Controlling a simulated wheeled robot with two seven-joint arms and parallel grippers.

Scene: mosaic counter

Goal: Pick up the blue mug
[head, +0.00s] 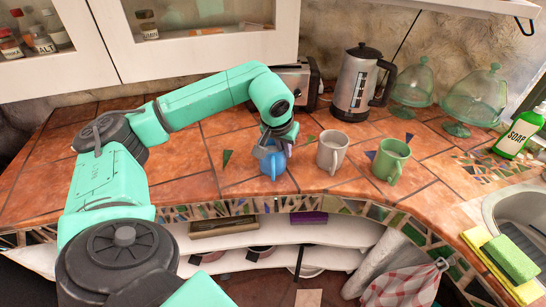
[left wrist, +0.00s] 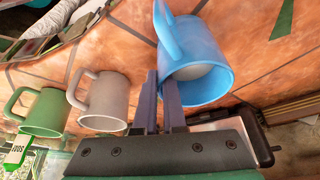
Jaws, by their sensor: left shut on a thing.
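The blue mug (head: 271,167) stands on the tiled counter near its front edge, left of the other mugs. It also shows in the left wrist view (left wrist: 208,72), with its handle toward the top and its open mouth facing the camera. My left gripper (head: 281,142) reaches down over the mug from above. In the left wrist view its two fingers (left wrist: 161,80) are close together at the mug's side near the rim, shut on it. The exact contact is partly hidden. I cannot tell whether the mug is off the counter. My right gripper is in neither view.
A grey mug (head: 332,151) and a green mug (head: 391,160) stand to the right. A toaster (head: 292,84), a kettle (head: 358,85) and glass domes (head: 474,99) are behind. The left counter is clear.

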